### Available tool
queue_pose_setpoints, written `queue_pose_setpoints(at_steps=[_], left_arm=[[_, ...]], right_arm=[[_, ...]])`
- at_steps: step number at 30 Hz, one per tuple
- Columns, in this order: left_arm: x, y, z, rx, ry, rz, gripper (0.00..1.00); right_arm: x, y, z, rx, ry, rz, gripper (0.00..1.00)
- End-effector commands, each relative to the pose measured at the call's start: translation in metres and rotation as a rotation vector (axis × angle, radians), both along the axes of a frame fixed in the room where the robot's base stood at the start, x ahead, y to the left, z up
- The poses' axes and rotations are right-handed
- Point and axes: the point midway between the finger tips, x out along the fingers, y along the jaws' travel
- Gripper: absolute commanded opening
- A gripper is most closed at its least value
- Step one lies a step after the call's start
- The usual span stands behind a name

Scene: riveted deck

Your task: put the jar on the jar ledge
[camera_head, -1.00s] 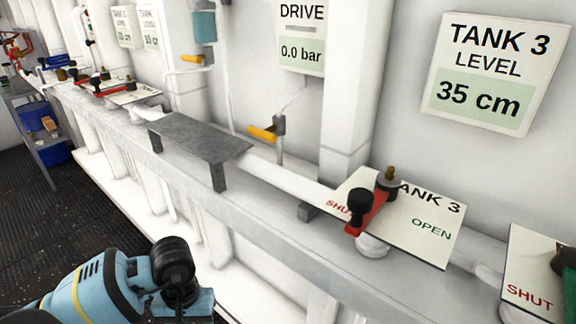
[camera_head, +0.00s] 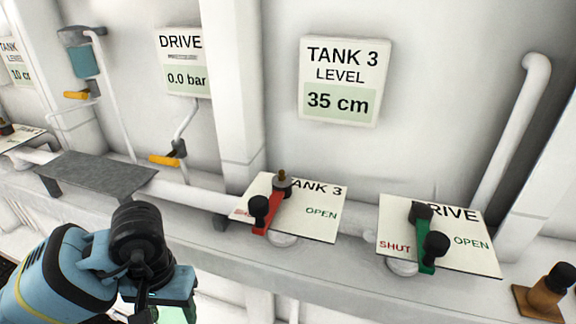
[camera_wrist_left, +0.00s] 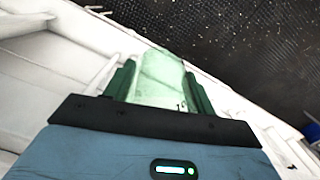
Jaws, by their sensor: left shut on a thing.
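A pale green see-through jar (camera_wrist_left: 162,82) sits between the dark green fingers of my left gripper (camera_wrist_left: 160,92) in the left wrist view. The gripper is shut on it. In the head view my left gripper (camera_head: 165,302) is low at the left of centre, in front of the bench, and a bit of pale green shows at the bottom edge. A flat grey metal ledge on short legs, which looks like the jar ledge (camera_head: 95,174), stands behind and left of the gripper. Its visible top is bare. My right gripper is not in view.
Right of the ledge are a red-handled valve (camera_head: 268,212) on the Tank 3 plate and a green-handled valve (camera_head: 427,245) on the Drive plate. A yellow-handled tap (camera_head: 165,160) is behind the ledge. A brown block with a black top (camera_head: 543,295) stands at far right.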

Motion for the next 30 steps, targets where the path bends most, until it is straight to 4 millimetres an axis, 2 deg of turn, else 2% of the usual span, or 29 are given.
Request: queue_pose_setpoints(at_steps=[1,5,30], left_arm=[[0.002,0.0,0.02,0.0,-0.031,0.0,0.31],[0.004,0.0,0.032,0.0,-0.051,0.001,0.31],[0.004,0.0,0.031,0.0,-0.049,0.0,0.31]], right_arm=[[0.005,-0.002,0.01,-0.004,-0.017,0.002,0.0],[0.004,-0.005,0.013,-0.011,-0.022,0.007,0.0],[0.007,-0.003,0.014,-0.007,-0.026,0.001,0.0]])
